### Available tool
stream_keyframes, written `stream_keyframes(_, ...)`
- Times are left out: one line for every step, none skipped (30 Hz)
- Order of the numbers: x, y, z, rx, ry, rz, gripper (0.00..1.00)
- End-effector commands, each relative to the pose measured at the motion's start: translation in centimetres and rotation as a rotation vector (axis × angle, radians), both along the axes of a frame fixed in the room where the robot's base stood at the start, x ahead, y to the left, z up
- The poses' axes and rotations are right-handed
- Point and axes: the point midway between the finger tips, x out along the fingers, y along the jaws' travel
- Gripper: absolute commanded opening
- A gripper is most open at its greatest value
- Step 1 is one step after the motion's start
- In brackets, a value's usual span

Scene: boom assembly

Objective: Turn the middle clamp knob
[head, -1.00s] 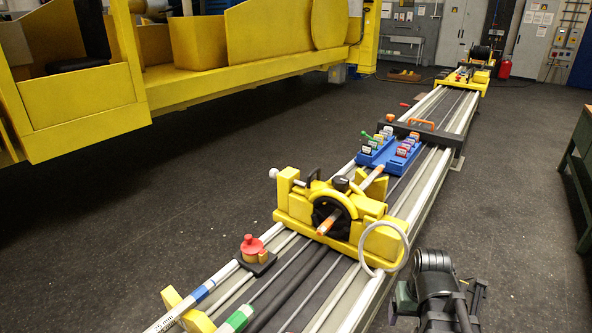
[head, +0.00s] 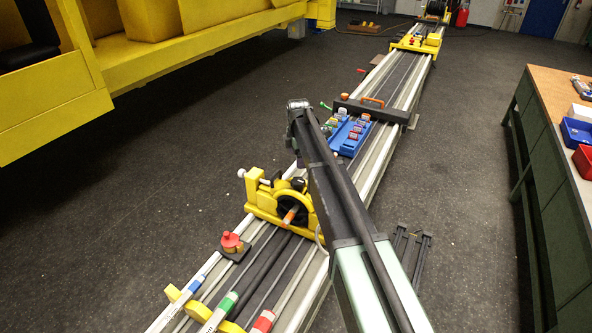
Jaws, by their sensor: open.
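A yellow clamp (head: 262,203) with a dark round opening sits across the rails near the middle of the picture. A black knob (head: 298,183) is on its top, and a pale ball-ended knob (head: 241,173) sticks out at its left. An orange-tipped rod (head: 291,215) comes out of the opening. A red knob (head: 230,240) stands on a small dark base nearer to me. I cannot tell for certain which knob is the middle one. My arm rises from the bottom right and covers the clamp's right side. My gripper does not show; the arm's far end is beside the blue tray.
A blue tray (head: 345,141) with several small coloured items lies farther along the rails, before a black crossbar with an orange handle (head: 373,101). A workbench (head: 560,110) stands at right. Yellow machinery (head: 170,45) is at upper left.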

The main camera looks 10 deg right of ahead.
Motion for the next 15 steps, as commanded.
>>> stream_keyframes(-0.1,0.0,-0.4,0.0,0.0,-0.001,0.84)
stream_keyframes(-0.1,0.0,-0.6,0.0,0.0,-0.001,0.84)
stream_keyframes(-0.2,0.0,-1.0,0.0,0.0,-0.002,0.84)
stream_keyframes(-0.2,0.0,-1.4,0.0,0.0,-0.002,0.84)
stream_keyframes(-0.2,0.0,-1.8,0.0,0.0,-0.002,0.84)
stream_keyframes(-0.2,0.0,-2.5,0.0,0.0,-0.003,0.84)
stream_keyframes(-0.2,0.0,-3.2,0.0,0.0,-0.003,0.84)
stream_keyframes(-0.2,0.0,-3.8,0.0,0.0,-0.003,0.84)
stream_keyframes(-0.2,0.0,-4.8,0.0,0.0,-0.003,0.84)
stream_keyframes(-0.2,0.0,-5.6,0.0,0.0,-0.004,0.84)
stream_keyframes(-0.2,0.0,-6.3,0.0,0.0,-0.004,0.84)
stream_keyframes(-0.2,0.0,-7.4,0.0,0.0,-0.004,0.84)
stream_keyframes(-0.2,0.0,-8.1,0.0,0.0,-0.004,0.84)
stream_keyframes(-0.2,0.0,-8.8,0.0,0.0,-0.004,0.84)
stream_keyframes(-0.2,0.0,-9.6,0.0,0.0,-0.004,0.84)
